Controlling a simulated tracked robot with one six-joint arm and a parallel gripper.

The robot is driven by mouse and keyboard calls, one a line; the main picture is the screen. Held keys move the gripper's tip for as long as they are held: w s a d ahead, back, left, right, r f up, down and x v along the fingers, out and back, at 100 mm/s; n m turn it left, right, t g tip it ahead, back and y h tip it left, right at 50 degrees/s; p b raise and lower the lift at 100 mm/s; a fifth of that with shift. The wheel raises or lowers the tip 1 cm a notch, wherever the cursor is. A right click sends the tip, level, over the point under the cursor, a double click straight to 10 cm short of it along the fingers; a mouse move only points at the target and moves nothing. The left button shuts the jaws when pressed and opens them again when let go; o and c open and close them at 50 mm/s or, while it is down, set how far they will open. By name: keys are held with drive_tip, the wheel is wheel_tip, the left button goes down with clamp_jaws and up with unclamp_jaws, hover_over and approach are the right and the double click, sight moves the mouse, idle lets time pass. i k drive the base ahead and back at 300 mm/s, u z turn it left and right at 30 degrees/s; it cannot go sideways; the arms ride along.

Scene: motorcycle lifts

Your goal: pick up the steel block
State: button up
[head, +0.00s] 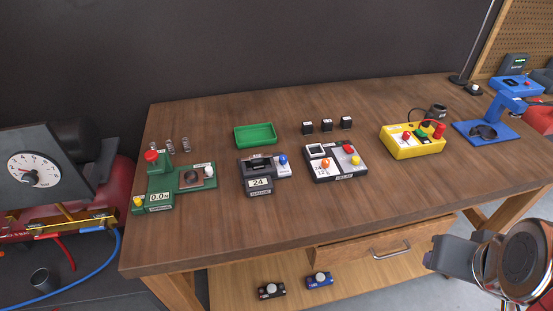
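Three small dark cubes stand in a row at the back middle of the workbench: a left cube (307,128), a middle cube (327,125) and a right cube (346,122). Each has a pale label. One may be the steel block, but the labels are too small to read, so I cannot tell which. My gripper (436,257) shows at the lower right, in front of the bench edge and well apart from the cubes. Its fingers are not clear enough to show whether it is open or shut.
On the wooden bench (300,218) stand a green tray (256,135), a green device (162,182), a gauge reading 24 (259,184), a white-and-black box (335,162), a yellow box (413,142) and a blue stand (485,132). Small metal springs (186,145) stand at left. The front strip is clear.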

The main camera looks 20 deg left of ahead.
sight(257, 160)
drive_tip(key=z, duration=0.15)
drive_tip(key=k, duration=1.05)
drive_tip(key=u, duration=1.85)
drive_tip(key=i, duration=1)
drive_tip(key=u, duration=0.05)
